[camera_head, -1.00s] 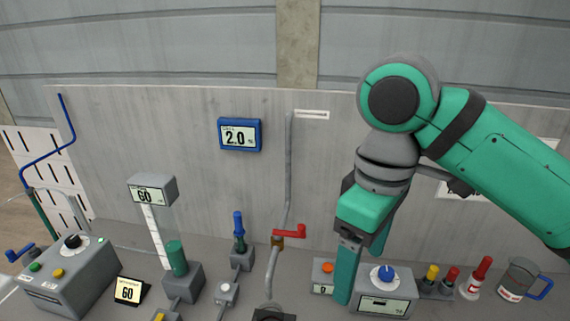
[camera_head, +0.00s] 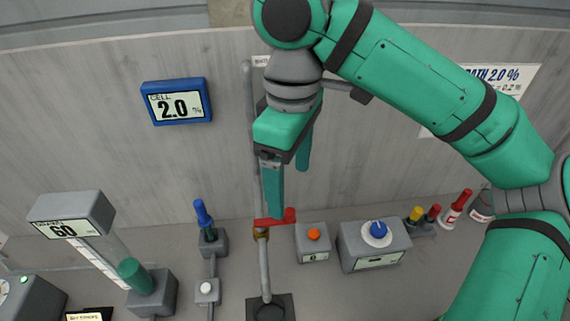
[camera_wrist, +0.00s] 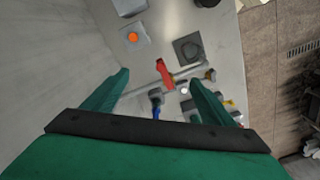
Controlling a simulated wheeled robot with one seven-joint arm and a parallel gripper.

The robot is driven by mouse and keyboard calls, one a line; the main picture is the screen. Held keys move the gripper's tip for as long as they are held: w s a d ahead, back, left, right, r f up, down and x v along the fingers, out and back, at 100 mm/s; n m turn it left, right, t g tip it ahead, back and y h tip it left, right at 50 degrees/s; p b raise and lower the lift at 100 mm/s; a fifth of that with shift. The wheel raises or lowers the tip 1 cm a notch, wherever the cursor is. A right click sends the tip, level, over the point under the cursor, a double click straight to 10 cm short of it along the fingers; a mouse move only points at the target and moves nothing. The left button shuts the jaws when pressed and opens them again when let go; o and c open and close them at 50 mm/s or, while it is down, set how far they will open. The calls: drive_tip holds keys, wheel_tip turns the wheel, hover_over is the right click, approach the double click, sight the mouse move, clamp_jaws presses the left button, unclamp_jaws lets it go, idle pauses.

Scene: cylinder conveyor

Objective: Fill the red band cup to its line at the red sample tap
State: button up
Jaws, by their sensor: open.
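The red tap lever (camera_head: 272,218) sits on a grey pipe at the back wall, with a dark square pad (camera_head: 270,308) below the spout. My gripper (camera_head: 288,192) is open and empty, fingers pointing down. One finger overlaps the lever in the head view; I cannot tell whether they touch. In the wrist view the red lever (camera_wrist: 163,72) shows between the open fingers (camera_wrist: 160,82). The cup (camera_head: 481,206), grey with a red and white marking, stands at the far right, partly hidden by my arm. Its fill line cannot be made out.
A box with a blue dial (camera_head: 376,242) and a box with an orange button (camera_head: 313,243) stand right of the tap. A blue-handled valve (camera_head: 204,218) and a column reading 60 (camera_head: 70,214) stand left. Red and yellow small bottles stand near the cup.

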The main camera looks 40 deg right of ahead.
sight(290, 210)
drive_tip(key=shift+s+f, duration=0.1)
drive_tip(key=shift+f, duration=4.3)
drive_tip(key=shift+c, duration=0.3)
drive_tip(key=c, duration=1.8)
drive_tip(key=shift+c, duration=0.2)
